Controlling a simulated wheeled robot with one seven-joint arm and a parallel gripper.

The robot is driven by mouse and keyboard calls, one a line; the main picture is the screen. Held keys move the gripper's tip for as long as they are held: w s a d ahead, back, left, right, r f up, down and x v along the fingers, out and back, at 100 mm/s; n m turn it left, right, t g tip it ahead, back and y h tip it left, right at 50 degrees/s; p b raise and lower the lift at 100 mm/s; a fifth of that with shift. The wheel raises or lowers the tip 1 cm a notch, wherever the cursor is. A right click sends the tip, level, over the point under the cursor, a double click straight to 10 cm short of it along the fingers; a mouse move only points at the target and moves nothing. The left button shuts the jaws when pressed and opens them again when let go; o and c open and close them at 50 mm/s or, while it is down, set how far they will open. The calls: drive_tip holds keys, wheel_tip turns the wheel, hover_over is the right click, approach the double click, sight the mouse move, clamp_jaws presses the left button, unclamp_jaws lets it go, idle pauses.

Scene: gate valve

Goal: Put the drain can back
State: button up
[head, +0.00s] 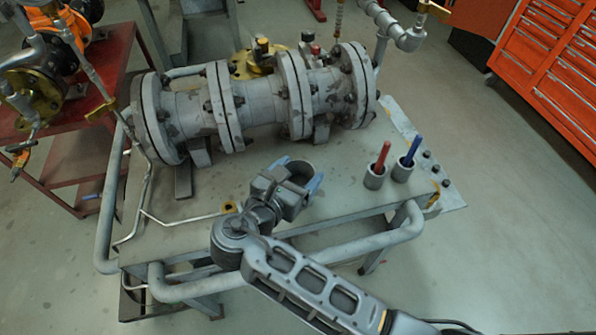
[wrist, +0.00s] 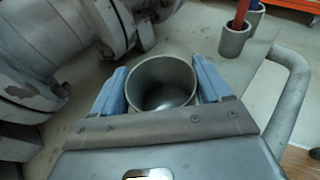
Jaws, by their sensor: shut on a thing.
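The drain can (wrist: 162,82) is a grey, open-topped metal cylinder, and it looks empty inside in the wrist view. My gripper (wrist: 162,90) is shut on it, with a blue finger pad on each side. In the head view my gripper (head: 297,180) is over the front middle of the bench, and the dark can (head: 301,170) shows partly between the blue fingers. I cannot tell whether the can touches the bench top.
The grey flanged valve pipe (head: 255,100) lies along the back of the bench (head: 215,185). Two grey cups hold a red-handled tool (head: 382,157) and a blue-handled tool (head: 411,150) at the right. A tubular rail (head: 330,245) runs along the front. Bench top between pipe and cups is clear.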

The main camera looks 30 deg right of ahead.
drive_tip(key=o, duration=1.8)
drive_tip(key=shift+f, duration=0.1)
drive_tip(key=shift+s+a+r, duration=0.1)
drive_tip(key=shift+a+r, duration=0.1)
drive_tip(key=shift+a, duration=0.05)
drive_tip(key=b+v, duration=0.1)
drive_tip(key=v, duration=1)
drive_tip(key=shift+s+a+r, duration=0.1)
drive_tip(key=shift+a, duration=0.05)
